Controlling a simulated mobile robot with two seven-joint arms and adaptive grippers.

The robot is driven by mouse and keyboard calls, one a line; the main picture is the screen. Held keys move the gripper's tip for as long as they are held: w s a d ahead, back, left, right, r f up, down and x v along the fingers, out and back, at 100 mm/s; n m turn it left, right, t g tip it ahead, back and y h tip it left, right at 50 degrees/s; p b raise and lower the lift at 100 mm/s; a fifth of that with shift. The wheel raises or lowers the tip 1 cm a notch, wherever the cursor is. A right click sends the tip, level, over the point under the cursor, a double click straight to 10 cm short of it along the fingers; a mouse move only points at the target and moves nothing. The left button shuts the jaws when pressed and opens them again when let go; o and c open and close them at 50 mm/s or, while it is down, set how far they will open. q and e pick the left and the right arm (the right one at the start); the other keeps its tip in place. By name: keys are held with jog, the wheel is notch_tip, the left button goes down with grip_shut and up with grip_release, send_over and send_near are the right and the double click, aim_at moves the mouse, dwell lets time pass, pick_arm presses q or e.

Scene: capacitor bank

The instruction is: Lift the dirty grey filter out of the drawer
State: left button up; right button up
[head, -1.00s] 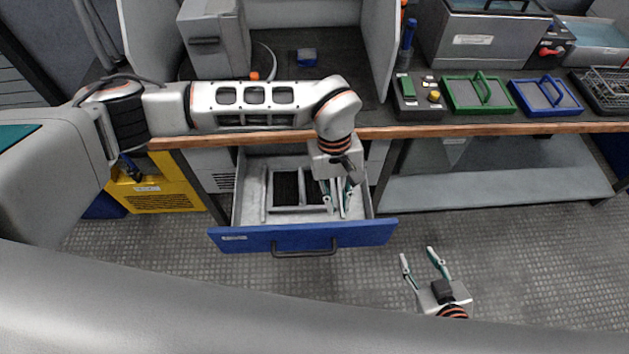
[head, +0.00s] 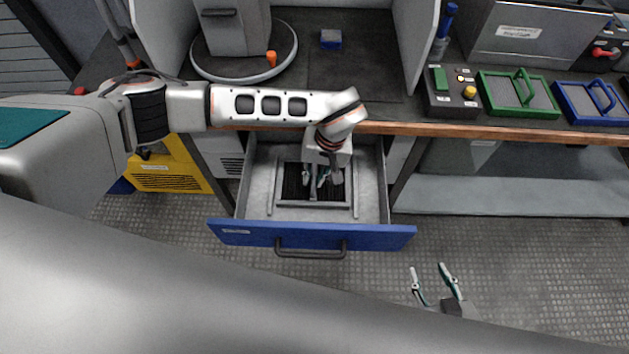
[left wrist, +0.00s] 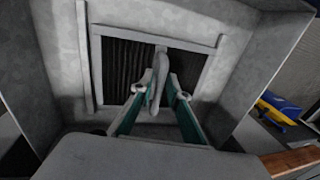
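The dirty grey filter (head: 293,181), with dark pleats in a grey frame, lies in the pulled-out drawer (head: 257,234). My left gripper (head: 316,181) points down over the middle of the filter. In the left wrist view, the filter (left wrist: 121,70) has a light grey handle (left wrist: 157,76) across its middle. The fingertips of my left gripper (left wrist: 160,90) are apart, one on each side of the handle. I cannot tell whether they touch it. My right gripper (head: 435,282) is open and empty, in front of the drawer to the right, partly hidden by my body.
The wooden bench edge (head: 480,131) runs just behind my left wrist. On the bench are a button box (head: 450,103), a green-framed tray (head: 518,113) and a blue-framed tray (head: 560,98). A yellow unit (head: 166,174) stands left of the drawer. The floor at right is clear.

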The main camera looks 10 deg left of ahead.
pick_arm(q)
grip_shut()
dwell(0.3)
